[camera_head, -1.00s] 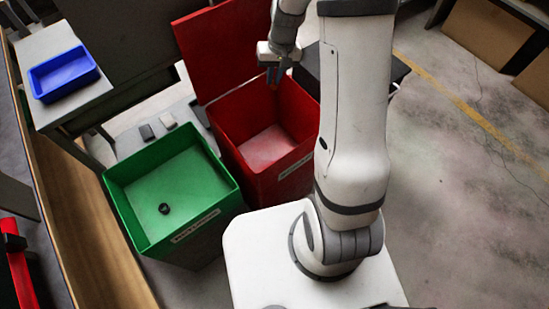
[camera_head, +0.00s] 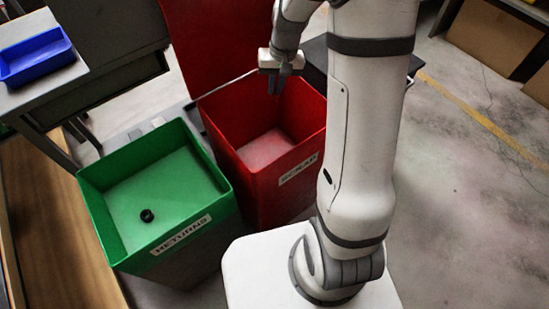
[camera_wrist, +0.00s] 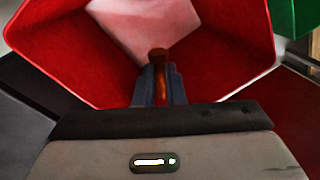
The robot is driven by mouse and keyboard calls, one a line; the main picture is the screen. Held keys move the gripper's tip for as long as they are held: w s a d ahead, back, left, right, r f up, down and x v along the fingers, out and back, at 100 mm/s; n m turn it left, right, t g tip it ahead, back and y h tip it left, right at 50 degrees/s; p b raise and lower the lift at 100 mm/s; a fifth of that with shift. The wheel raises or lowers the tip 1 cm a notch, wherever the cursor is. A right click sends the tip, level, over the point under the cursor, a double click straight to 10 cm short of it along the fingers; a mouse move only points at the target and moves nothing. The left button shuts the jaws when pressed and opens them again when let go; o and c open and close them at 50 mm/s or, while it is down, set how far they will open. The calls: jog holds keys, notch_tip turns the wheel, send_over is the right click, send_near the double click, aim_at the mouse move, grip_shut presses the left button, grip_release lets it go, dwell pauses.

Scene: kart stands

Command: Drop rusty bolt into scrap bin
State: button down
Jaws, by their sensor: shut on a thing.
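My gripper (camera_head: 279,84) hangs over the open red scrap bin (camera_head: 240,183), above its inside and near the back right of the opening. In the wrist view my gripper (camera_wrist: 158,82) is shut on the rusty bolt (camera_wrist: 158,54), a brown-orange piece whose head sticks out past the fingertips. The pale floor of the red bin (camera_wrist: 150,28) shows beyond the bolt, with red walls around it. In the head view the bolt is hidden or too small to make out. The bin's front carries a white label reading SCRAP.
A green bin (camera_head: 100,215) labelled RETURNS stands left of the red one, with a small black ring (camera_head: 146,215) inside. The red lid (camera_head: 205,45) stands raised behind. A blue tray (camera_head: 36,58) sits on a grey table at the far left.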

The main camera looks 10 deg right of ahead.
notch_tip(320, 180, down, 6)
jog(key=b, duration=0.3)
jog(key=shift+r+b, duration=0.2)
jog(key=shift+b, duration=0.2)
jog(key=c, duration=1.4)
grip_release()
jog(key=shift+c, duration=0.2)
jog(key=shift+r, duration=0.1)
notch_tip(320, 180, up, 8)
jog(key=p, duration=0.2)
send_over(276, 99)
jog(key=w+d, duration=0.2)
jog(key=shift+w+a+f, duration=0.1)
jog(key=shift+a+f, duration=0.05)
jog(key=shift+f, duration=0.05)
